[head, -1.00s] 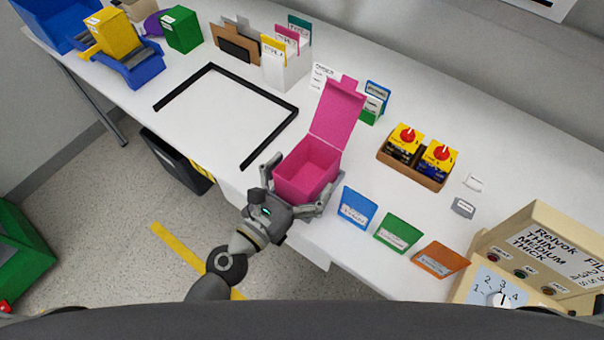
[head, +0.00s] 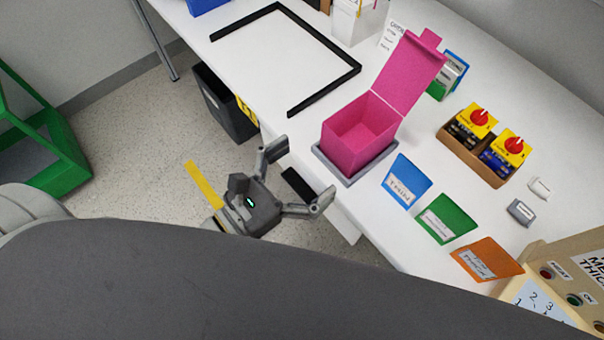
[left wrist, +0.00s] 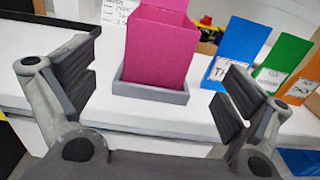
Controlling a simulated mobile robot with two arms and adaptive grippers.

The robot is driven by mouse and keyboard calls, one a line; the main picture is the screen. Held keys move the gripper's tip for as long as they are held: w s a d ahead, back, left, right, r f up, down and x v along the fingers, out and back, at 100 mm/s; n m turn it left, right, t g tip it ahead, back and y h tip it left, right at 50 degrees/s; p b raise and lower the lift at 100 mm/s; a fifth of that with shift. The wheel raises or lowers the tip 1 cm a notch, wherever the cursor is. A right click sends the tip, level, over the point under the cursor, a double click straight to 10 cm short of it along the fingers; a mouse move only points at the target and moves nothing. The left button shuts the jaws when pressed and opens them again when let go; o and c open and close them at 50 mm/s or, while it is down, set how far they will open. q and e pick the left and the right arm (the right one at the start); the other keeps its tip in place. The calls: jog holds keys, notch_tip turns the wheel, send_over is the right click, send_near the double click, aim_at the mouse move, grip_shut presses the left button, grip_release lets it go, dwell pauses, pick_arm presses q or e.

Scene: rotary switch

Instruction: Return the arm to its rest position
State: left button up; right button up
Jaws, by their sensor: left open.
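My left gripper (head: 300,180) is open and empty in the head view, in front of the table's front edge and apart from the pink box. In the left wrist view its two fingers (left wrist: 155,90) are spread wide with nothing between them. The pink box (head: 358,137), its lid raised, stands on a grey tray (head: 349,179) at the table's front edge. The box also shows beyond the fingers in the left wrist view (left wrist: 158,50). My right gripper is not in view.
Blue (head: 406,181), green (head: 446,218) and orange (head: 487,259) card holders stand along the front edge. A cardboard box (head: 458,155) holds two red-and-yellow switches. A beige control panel (head: 560,290) is at lower right. A black bin (head: 222,105) stands on the floor. A black frame (head: 328,93) lies on the table.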

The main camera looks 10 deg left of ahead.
pick_arm(q)
jog(key=shift+s+a, duration=0.25)
jog(key=shift+s, duration=0.1)
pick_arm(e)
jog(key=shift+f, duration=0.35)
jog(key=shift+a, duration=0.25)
